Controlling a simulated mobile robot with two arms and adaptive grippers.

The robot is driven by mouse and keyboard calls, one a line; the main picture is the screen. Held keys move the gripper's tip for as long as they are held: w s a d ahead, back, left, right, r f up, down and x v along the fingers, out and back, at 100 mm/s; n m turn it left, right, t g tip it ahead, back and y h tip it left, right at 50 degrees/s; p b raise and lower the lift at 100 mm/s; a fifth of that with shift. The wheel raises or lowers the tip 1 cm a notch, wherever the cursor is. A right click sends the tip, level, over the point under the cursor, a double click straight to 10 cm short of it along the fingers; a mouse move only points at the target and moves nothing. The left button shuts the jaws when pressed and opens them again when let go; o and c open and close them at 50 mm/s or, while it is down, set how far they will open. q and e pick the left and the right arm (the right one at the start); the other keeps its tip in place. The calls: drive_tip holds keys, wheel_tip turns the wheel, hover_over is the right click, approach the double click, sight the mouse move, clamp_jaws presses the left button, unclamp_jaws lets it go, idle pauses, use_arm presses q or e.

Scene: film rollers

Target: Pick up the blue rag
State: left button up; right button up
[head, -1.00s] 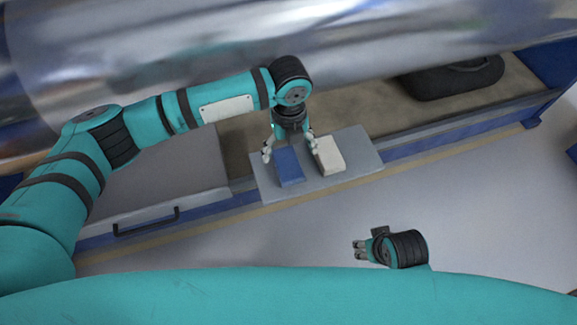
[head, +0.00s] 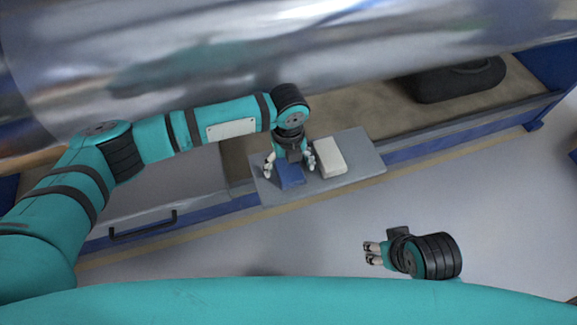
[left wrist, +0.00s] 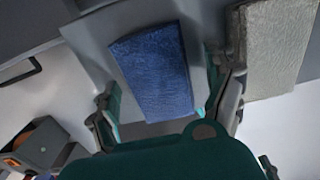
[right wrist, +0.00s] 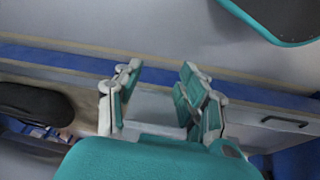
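The blue rag (head: 290,176) lies folded flat on a grey tray (head: 354,170). It also shows in the left wrist view (left wrist: 154,72), between and beyond the fingers. My left gripper (head: 289,168) is open over the rag, with one finger to each side of it; contact cannot be made out. The left fingers also show in the left wrist view (left wrist: 168,112). My right gripper (head: 369,253) is away from the tray, above the floor at the lower right. In the right wrist view its fingers (right wrist: 160,92) are apart with nothing between them.
A white folded rag (head: 330,157) lies on the tray just right of my left gripper. A large shiny metal roller (head: 220,60) stretches behind the tray. A black bag-like object (head: 455,80) lies at the back right. The floor in front is clear.

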sight(290, 166)
use_arm(q)
drive_tip(key=c, duration=1)
drive_tip(key=shift+r, duration=0.55)
drive_tip(key=r, duration=0.1)
drive_tip(key=p, duration=0.1)
drive_tip(key=r, duration=0.1)
drive_tip(key=shift+s+d+r, duration=0.2)
drive_tip(key=shift+s+r, duration=0.05)
drive_tip(key=shift+r, duration=0.1)
drive_tip(key=s+d+r+p, duration=0.1)
drive_tip(key=s+d+p, duration=0.1)
drive_tip(key=s+d, duration=0.7)
drive_tip(key=s, duration=0.3)
drive_tip(key=shift+d, duration=0.4)
use_arm(e)
drive_tip(key=s+x, duration=0.2)
drive_tip(key=x, duration=0.9)
drive_tip(key=shift+f+g, duration=0.4)
drive_tip(key=shift+f, duration=0.05)
use_arm(q)
drive_tip(key=shift+r, duration=0.1)
use_arm(e)
drive_tip(key=shift+a, duration=0.15)
